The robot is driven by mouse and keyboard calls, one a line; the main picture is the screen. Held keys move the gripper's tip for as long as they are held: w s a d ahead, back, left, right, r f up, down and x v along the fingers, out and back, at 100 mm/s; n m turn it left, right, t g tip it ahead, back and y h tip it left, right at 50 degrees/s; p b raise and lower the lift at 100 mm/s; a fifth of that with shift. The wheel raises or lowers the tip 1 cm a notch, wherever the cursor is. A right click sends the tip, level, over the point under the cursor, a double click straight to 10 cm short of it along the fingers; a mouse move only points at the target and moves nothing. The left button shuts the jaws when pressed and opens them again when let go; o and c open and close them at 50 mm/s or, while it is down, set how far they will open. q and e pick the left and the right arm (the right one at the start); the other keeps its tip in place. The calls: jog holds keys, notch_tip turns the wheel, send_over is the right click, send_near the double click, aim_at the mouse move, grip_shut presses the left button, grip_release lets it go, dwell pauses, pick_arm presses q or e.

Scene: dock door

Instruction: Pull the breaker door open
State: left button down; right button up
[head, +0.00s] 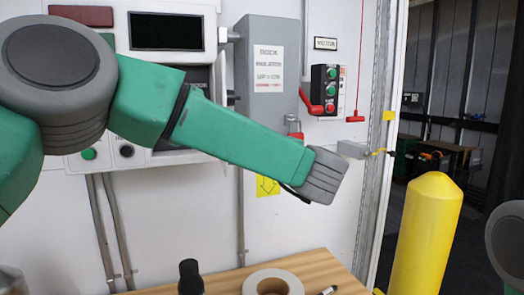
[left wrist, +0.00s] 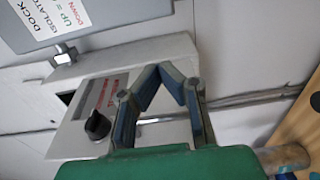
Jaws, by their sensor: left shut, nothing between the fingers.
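In the left wrist view, my left gripper (left wrist: 160,76) is shut and empty, its blue fingers meeting in front of a pale box (left wrist: 110,62). The box has a dark slot, a red-lettered label (left wrist: 107,96) and a black knob (left wrist: 97,125). I cannot tell whether this face is the breaker door, and no gap around it is clear. Whether the fingertips touch the box is unclear. In the head view, my green left forearm crosses the middle and hides the wall behind it; the left fingers do not show. My right gripper is not in view.
A grey dock isolator box (head: 265,40) hangs on the wall, beside a black button station (head: 325,90) with a red lever. A wooden bench (head: 318,268) below holds a tape roll (head: 272,283) and a black bottle (head: 190,278). A yellow bollard (head: 428,235) stands right.

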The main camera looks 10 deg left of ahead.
pick_arm(q)
jog(key=shift+s+a, duration=0.15)
jog(key=shift+a, duration=0.15)
dwell(0.5)
